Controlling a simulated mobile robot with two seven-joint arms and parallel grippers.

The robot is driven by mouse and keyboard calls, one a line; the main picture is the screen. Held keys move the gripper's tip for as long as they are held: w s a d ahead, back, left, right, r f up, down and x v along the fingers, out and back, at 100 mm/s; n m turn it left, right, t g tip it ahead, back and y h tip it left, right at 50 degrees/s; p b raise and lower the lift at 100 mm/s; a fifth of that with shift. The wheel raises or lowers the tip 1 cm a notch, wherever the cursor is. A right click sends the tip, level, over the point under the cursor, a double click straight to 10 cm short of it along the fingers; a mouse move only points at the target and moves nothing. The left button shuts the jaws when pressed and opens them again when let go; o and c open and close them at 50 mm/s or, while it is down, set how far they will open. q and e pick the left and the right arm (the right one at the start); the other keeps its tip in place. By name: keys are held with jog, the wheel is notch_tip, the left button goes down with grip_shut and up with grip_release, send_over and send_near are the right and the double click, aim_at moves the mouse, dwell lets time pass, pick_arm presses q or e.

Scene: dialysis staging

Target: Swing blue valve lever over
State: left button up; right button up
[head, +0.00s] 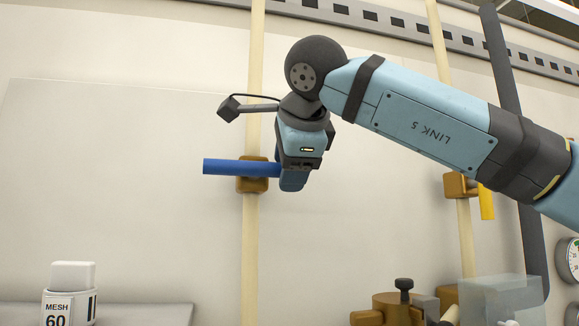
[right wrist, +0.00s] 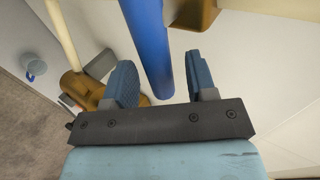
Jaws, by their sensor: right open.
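The blue valve lever (head: 228,167) lies level in the head view. It points left across a brass valve body (head: 252,185) on a cream vertical pipe. My right gripper (head: 293,182) is at the right end of the lever, overlapping it in this view. In the right wrist view the blue lever (right wrist: 150,48) runs between the two blue fingers of my right gripper (right wrist: 160,62). The fingers are open, with a gap on each side of the lever. Part of the brass body (right wrist: 194,12) shows at the top. My left gripper is not in view.
A yellow lever (head: 486,202) hangs down on another pipe at the right. Brass fittings (head: 396,305), a clear box (head: 500,298) and a gauge (head: 571,258) are at lower right. A white container marked MESH 60 (head: 70,292) stands lower left. The wall left of the lever is clear.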

jog(key=v, duration=1.3)
jog(key=shift+s+d+r, duration=0.15)
jog(key=shift+s+r, duration=0.05)
